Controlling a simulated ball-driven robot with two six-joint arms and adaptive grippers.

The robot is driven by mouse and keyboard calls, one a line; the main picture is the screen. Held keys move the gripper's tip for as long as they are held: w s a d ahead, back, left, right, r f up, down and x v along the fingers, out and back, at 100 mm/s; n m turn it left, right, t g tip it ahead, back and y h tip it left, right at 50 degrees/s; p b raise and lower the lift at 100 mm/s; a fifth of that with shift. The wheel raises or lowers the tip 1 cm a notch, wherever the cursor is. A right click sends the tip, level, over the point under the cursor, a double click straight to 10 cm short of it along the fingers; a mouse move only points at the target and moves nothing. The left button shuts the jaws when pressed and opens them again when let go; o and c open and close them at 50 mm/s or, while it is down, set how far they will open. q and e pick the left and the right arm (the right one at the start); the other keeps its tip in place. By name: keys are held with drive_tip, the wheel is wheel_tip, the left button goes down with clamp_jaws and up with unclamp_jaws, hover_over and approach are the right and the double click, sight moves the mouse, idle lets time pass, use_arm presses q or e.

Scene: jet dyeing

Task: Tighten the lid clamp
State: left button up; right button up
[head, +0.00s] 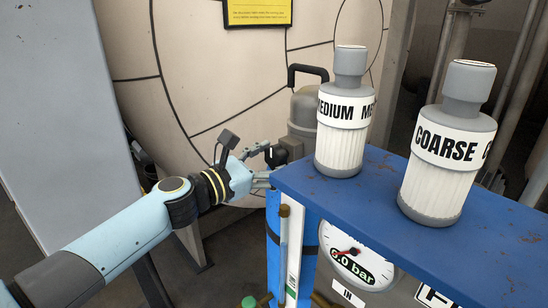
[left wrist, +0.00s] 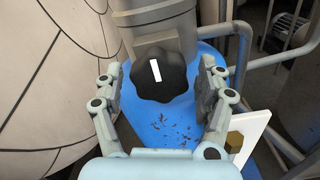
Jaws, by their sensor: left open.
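The lid clamp is a black lobed knob (left wrist: 158,78) with a white stripe on its face, on the side of a grey canister (left wrist: 160,35). The stripe stands nearly upright, tilted slightly. My left gripper (left wrist: 161,85) is open, with one finger on each side of the knob and a visible gap to it on both sides. In the head view, the grey canister (head: 304,108) with a black top handle stands behind the blue shelf, and my left gripper (head: 266,164) reaches toward the dark knob (head: 275,155). The fingertips are partly hidden by the shelf corner. My right gripper is out of view.
The blue shelf (head: 400,222) is close on the right, bearing the "MEDIUM" cartridge (head: 342,150) and "COARSE" cartridge (head: 443,180). A pressure gauge (head: 355,258) reading 0.0 bar sits below. A large beige vessel wall (head: 210,60) is behind.

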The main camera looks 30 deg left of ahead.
use_arm(q)
drive_tip(key=c, duration=1.2)
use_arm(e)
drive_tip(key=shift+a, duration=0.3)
